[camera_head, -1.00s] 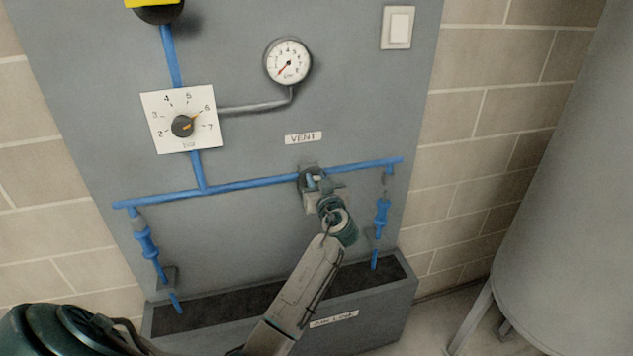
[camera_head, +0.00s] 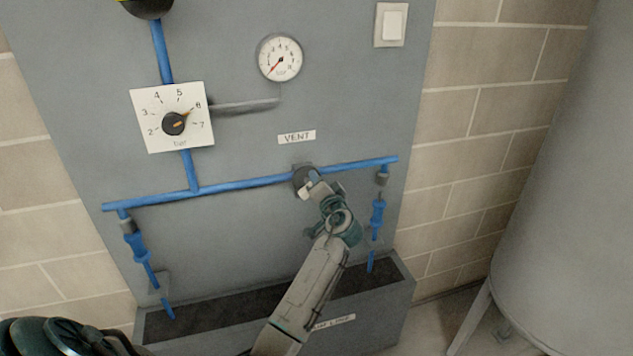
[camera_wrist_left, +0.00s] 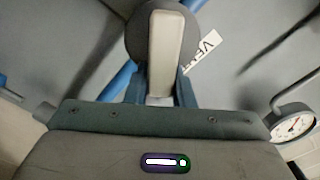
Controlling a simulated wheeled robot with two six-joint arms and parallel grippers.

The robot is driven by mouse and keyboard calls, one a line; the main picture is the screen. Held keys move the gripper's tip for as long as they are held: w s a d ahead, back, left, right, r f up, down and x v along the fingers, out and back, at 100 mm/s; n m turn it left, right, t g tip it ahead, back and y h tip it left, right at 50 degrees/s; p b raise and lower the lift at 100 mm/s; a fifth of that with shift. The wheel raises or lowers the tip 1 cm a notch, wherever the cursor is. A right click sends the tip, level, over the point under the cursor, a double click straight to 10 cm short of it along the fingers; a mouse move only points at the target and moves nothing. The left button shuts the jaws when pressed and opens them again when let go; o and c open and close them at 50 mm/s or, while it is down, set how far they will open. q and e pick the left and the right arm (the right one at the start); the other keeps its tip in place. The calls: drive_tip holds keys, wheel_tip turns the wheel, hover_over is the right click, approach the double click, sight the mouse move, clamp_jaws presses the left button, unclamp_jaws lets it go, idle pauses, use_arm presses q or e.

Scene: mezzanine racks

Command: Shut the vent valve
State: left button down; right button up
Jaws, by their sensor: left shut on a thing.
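The vent valve (camera_head: 303,178) is a dark round body on the blue horizontal pipe, below the VENT label (camera_head: 297,137). My left gripper (camera_head: 315,191) reaches it from below. It is shut on the valve's pale handle (camera_wrist_left: 165,50). In the left wrist view, the handle stands out from the dark round valve body (camera_wrist_left: 138,35), and its near end sits between the two blue-grey fingers of the left gripper (camera_wrist_left: 160,88). In the head view the gripper and wrist hide part of the handle. My right gripper is not in view.
A pressure gauge (camera_head: 280,58), a regulator dial (camera_head: 173,123) and a switch (camera_head: 391,25) are on the grey panel. Blue drop pipes hang on both sides over a dark trough (camera_head: 375,305). A large grey tank (camera_head: 570,180) stands at the right.

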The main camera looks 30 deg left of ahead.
use_arm(q)
drive_tip(key=m, duration=0.3)
drive_tip(key=shift+w+d+f+m+p, duration=0.15)
drive_tip(key=shift+f+m+p, duration=0.15)
drive_tip(key=shift+f+m, duration=0.1)
drive_tip(key=shift+f+m+p, duration=0.25)
drive_tip(key=shift+m, duration=0.65)
drive_tip(key=shift+f+m+p, duration=0.2)
drive_tip(key=shift+m+p, duration=0.05)
drive_tip(key=shift+m, duration=0.65)
drive_tip(key=c, duration=1.2)
unclamp_jaws()
drive_tip(key=shift+d, duration=0.1)
drive_tip(key=shift+c, duration=0.2)
